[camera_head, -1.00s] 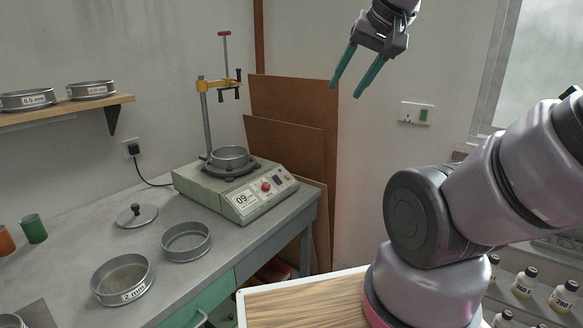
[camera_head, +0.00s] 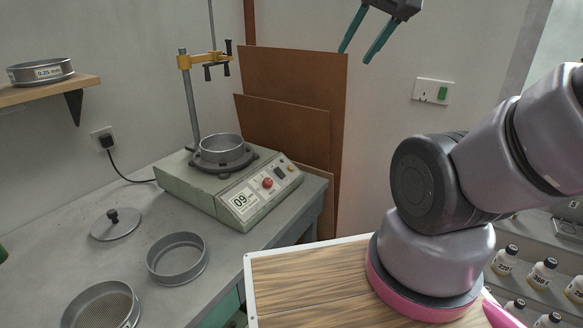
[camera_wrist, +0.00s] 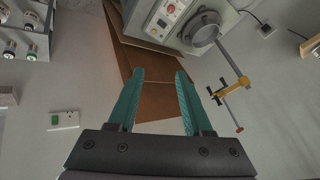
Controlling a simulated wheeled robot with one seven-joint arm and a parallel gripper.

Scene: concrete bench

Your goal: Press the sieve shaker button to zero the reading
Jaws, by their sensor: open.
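The sieve shaker (camera_head: 215,185) is a pale green box on the grey bench, with a metal sieve pan (camera_head: 222,150) on its top plate. Its sloped front panel has a label reading 09, a red button (camera_head: 267,183) and a dark switch (camera_head: 280,172). In the wrist view the shaker (camera_wrist: 185,28) shows at the top, with a red button (camera_wrist: 171,9) on its panel. My gripper (camera_head: 361,56) is high up, to the right of the shaker and well apart from it. Its teal fingers are spread with nothing between them, as the wrist view (camera_wrist: 158,84) also shows.
A clamp stand (camera_head: 205,62) rises behind the shaker. Brown boards (camera_head: 295,80) lean on the wall. A lid (camera_head: 115,226) and sieves (camera_head: 177,258) lie on the bench at left. A wooden-topped surface (camera_head: 300,285) is in front. Bottles (camera_head: 543,270) stand at right.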

